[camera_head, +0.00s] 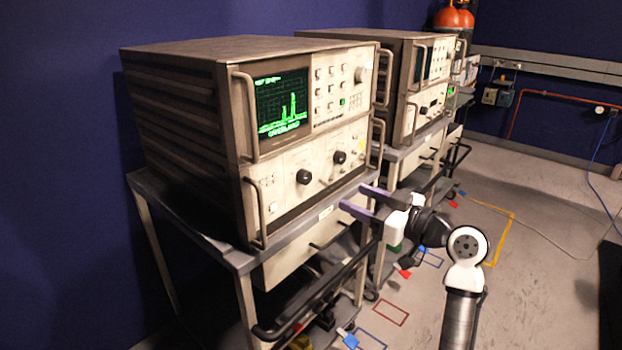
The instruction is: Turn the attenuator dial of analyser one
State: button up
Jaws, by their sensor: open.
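The nearest analyser (300,140) stands on a grey cart (235,258) and shows a green trace on its lit screen (282,104). Its lower panel carries two black dials, a left one (304,177) and a right one (339,157). I cannot read which dial is the attenuator, or which analyser is number one. My gripper (350,198) is open and empty, with its two purple fingers pointing left toward the lower panel. It is at the right of the panel, below and to the right of the right dial. It appears apart from both dials.
Metal handles (255,213) stick out from the analyser's front edges. A black cart rail (315,293) runs below my gripper. A second analyser (428,85) stands on another cart behind. Open floor (540,235) lies to the right, with a blue cable (594,170).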

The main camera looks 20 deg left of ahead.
aim_at(308, 178)
jog(key=p+x, duration=0.2)
jog(key=x, duration=1)
jog(key=shift+a, duration=0.1)
jog(key=c, duration=1)
